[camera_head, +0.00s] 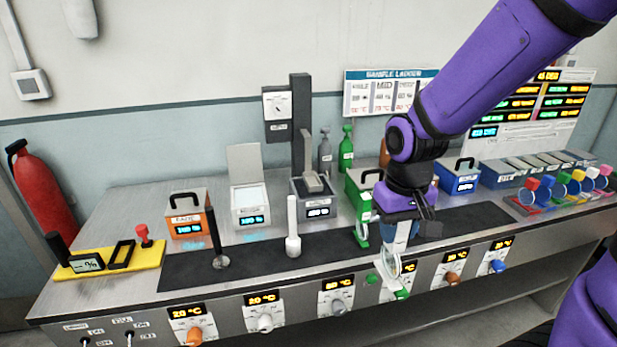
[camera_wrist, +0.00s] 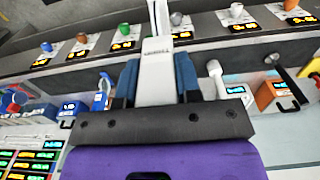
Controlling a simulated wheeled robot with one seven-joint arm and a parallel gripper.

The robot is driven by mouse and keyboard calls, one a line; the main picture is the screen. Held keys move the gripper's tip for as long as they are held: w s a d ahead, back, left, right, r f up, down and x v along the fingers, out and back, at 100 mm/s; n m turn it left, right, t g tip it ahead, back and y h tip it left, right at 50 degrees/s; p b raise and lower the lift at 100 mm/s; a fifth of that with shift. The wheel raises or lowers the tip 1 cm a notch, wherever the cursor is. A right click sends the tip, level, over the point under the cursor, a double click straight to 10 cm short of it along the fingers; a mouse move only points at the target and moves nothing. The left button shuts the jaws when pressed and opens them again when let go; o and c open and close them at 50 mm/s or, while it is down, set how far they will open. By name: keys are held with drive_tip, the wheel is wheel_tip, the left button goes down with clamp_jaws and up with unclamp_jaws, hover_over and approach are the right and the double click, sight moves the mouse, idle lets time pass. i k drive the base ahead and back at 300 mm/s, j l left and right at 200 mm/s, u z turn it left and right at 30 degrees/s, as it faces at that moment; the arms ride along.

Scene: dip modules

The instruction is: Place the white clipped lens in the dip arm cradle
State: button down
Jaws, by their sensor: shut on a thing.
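My gripper (camera_head: 402,232) is shut on a white piece that appears to be the white clipped lens (camera_head: 390,264). It hangs over the front edge of the bench, with a clear round part low down. In the wrist view its white body (camera_wrist: 156,72) stands between my blue fingers (camera_wrist: 157,88). A tall grey column (camera_head: 300,110) rises behind a grey box (camera_head: 317,204), with a tilted grey piece (camera_head: 313,181) on top. I cannot tell which part is the dip arm cradle.
A white post (camera_head: 292,230), a black post (camera_head: 218,240) and a green-based piece (camera_head: 361,233) stand on the dark mat (camera_head: 260,250). An orange box (camera_head: 187,217) and a white lidded box (camera_head: 250,200) stand behind. Coloured lenses (camera_head: 565,188) are racked at right.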

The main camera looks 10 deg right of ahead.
sight(312, 183)
drive_tip(key=i, duration=1.05)
